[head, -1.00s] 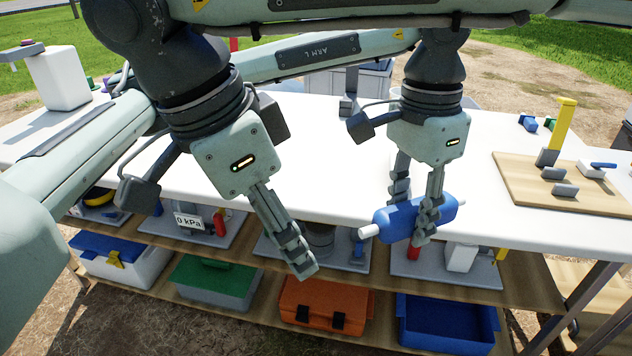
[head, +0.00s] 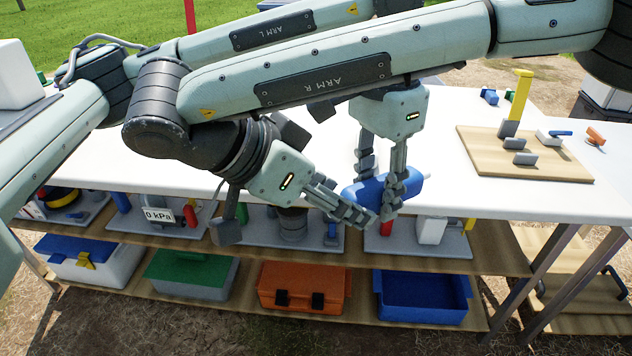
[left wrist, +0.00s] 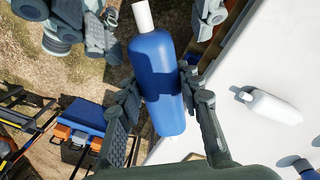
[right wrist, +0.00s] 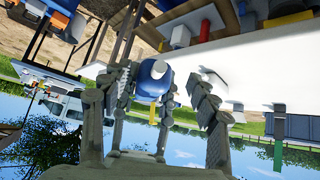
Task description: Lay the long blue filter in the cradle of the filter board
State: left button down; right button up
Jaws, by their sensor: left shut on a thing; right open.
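The long blue filter (head: 369,190), a blue cylinder with a white end nozzle, is held above the table's front edge. My left gripper (head: 379,180) is shut on its body; the left wrist view shows the filter (left wrist: 158,75) between the fingers. My right gripper (head: 349,208) is open at the filter's left end, its fingers hiding the nozzle in the head view. The right wrist view shows the filter (right wrist: 155,76) end-on between the spread fingers; contact is not clear. The filter board (head: 480,158) lies at the table's right, with grey cradle blocks (head: 525,159) on it.
A yellow post (head: 520,94) and a blue-handled white valve (head: 553,136) stand on the board. My arms cross above the white table (head: 445,150). The shelf below holds equipment, with an orange case (head: 303,287) and an open blue bin (head: 424,298) lower down.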

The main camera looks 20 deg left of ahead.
jog(key=shift+w+d+f, duration=0.3)
jog(key=shift+w+f, duration=0.05)
jog(key=shift+f, duration=0.15)
jog(key=shift+c, duration=0.6)
pick_arm(q)
jog(key=shift+s, duration=0.1)
pick_arm(e)
jog(key=c, duration=1.2)
pick_arm(q)
jog(key=c, duration=1)
grip_release()
jog(key=shift+d, duration=0.1)
jog(key=shift+c, duration=0.2)
pick_arm(e)
jog(key=shift+a, duration=0.1)
grip_shut()
pick_arm(q)
jog(key=shift+o, duration=0.4)
jog(key=shift+r, duration=0.1)
